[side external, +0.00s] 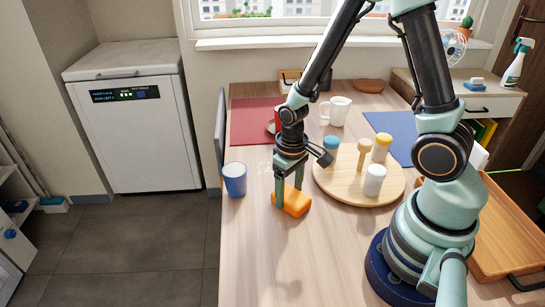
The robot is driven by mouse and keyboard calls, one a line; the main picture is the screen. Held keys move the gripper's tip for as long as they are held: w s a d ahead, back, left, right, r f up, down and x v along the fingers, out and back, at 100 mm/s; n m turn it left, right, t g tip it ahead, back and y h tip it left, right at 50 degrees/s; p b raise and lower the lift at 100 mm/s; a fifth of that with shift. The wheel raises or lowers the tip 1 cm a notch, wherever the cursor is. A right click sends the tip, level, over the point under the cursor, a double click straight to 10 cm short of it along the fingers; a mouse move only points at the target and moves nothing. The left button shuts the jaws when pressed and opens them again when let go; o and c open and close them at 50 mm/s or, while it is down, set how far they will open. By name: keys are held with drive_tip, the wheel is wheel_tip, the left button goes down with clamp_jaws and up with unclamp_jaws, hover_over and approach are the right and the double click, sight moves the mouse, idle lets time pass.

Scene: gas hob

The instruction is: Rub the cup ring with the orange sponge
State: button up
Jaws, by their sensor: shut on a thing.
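The orange sponge (294,202) is down at the surface of the wooden table, near its left part. My gripper (289,194) points down over the sponge and is shut on it, with one green finger in front on its left side and the other behind. The sponge looks level and touching or very close to the table. I cannot make out a cup ring; it may be hidden by the sponge or my gripper, or be too faint to tell.
A blue cup (234,180) stands left of the sponge, near the table's left edge. A round wooden board (340,190) with several small containers stands to the right. A white mug (337,110) and a red mat (250,120) lie farther back. The table front is clear.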

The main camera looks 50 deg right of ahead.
drive_tip(key=shift+s+d, duration=0.3)
drive_tip(key=shift+s, duration=0.05)
drive_tip(key=shift+r, duration=4.1)
